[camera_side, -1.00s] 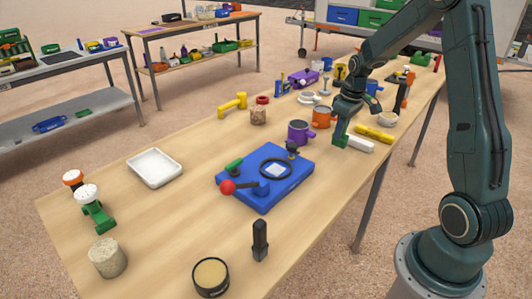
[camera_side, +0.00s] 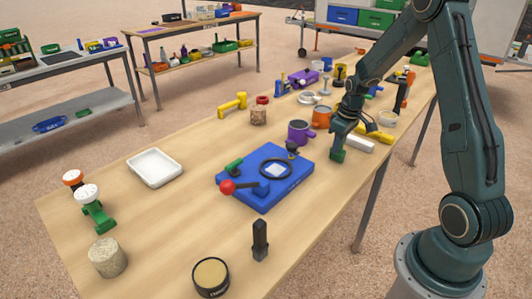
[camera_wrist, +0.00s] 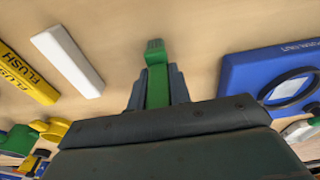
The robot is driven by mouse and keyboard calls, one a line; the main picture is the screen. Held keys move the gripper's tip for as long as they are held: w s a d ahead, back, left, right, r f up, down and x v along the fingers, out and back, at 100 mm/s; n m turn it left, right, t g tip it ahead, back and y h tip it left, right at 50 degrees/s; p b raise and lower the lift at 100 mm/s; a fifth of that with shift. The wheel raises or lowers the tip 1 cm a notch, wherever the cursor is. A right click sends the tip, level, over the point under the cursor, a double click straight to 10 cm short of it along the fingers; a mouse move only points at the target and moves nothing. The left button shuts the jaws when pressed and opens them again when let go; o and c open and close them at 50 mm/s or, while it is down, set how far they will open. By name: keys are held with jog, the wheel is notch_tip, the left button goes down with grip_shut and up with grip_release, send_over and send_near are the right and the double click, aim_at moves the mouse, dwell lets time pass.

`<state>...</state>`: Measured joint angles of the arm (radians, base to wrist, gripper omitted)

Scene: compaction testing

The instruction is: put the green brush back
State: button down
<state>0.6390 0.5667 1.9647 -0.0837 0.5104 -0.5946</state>
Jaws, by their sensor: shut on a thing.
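My gripper (camera_side: 340,143) is over the right part of the table, to the right of the blue plate. It is shut on the green brush (camera_side: 338,155), which hangs below the fingers in the side view. In the wrist view the brush (camera_wrist: 157,75) sticks out lengthwise from between the dark fingers (camera_wrist: 158,92). Whether the brush touches the table is unclear.
A white block (camera_wrist: 68,60) and a yellow "FLUSH" bar (camera_wrist: 22,76) lie on one side of my gripper. The blue plate (camera_side: 262,203) with a black ring and red-knobbed lever is on the other. A purple mug (camera_side: 300,133) and orange mug (camera_side: 321,117) stand close by. Bare table lies in front.

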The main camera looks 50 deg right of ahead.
aim_at(342, 151)
jog(key=shift+f, duration=0.1)
jog(key=c, duration=1.3)
grip_release()
notch_tip(342, 151, up, 12)
jog(key=s, duration=0.1)
jog(key=shift+s, duration=0.2)
